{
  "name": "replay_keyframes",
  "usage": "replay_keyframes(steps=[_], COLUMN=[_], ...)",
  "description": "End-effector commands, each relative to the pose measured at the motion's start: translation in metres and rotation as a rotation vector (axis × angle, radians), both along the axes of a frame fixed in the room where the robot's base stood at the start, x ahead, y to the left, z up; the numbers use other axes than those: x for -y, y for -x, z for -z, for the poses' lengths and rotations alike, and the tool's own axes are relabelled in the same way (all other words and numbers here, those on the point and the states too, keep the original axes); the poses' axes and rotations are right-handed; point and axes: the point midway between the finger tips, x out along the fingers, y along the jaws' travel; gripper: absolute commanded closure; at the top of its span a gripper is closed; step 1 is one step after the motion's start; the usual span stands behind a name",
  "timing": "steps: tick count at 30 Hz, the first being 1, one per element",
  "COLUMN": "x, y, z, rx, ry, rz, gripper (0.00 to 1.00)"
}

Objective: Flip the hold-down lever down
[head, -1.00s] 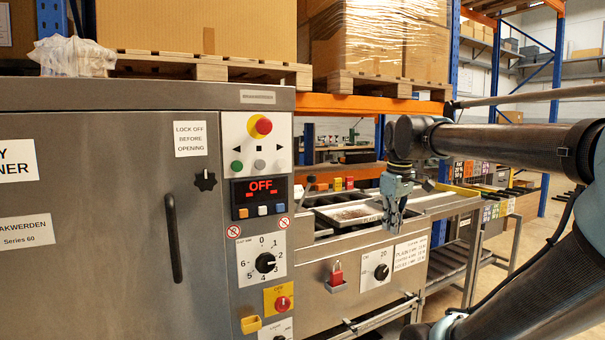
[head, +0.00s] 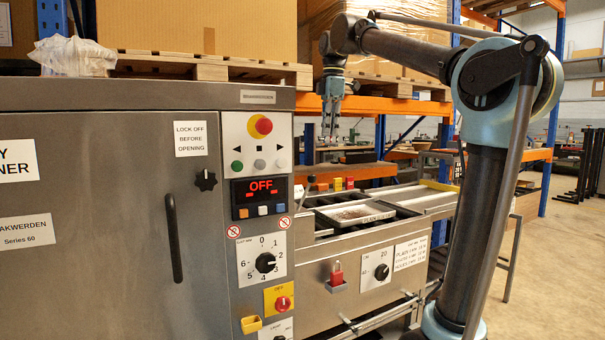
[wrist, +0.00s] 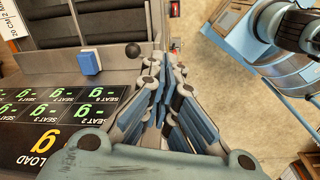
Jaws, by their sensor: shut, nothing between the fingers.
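My gripper (head: 331,132) is shut and empty, pointing down above the back of the machine in the head view. In the wrist view its closed fingers (wrist: 165,75) fill the middle. A round black knob (wrist: 132,50) shows just left of the fingertips in the wrist view, apart from them in the picture. It may be the end of the hold-down lever, but its shaft and tilt cannot be told. In the head view a slim upright rod (head: 304,192) stands at the left end of the tray bed; I cannot tell if it is the lever. The metal tray (head: 318,211) lies on the bed.
A blue block (wrist: 89,62) and a display panel (wrist: 40,118) with green seat readouts lie left of my fingers. Orange rack beams stand behind.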

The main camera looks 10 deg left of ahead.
Motion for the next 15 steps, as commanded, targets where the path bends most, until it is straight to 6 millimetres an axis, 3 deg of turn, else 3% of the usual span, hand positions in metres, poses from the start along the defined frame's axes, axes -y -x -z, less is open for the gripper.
replay_keyframes(steps=[6,15], x=[-0.046,-0.079], y=[-0.008,-0.009], z=[-0.038,-0.061], rx=[-0.007,-0.012], ry=[0.013,0.021], rz=[-0.240,-0.427], gripper=[1.00,1.00])
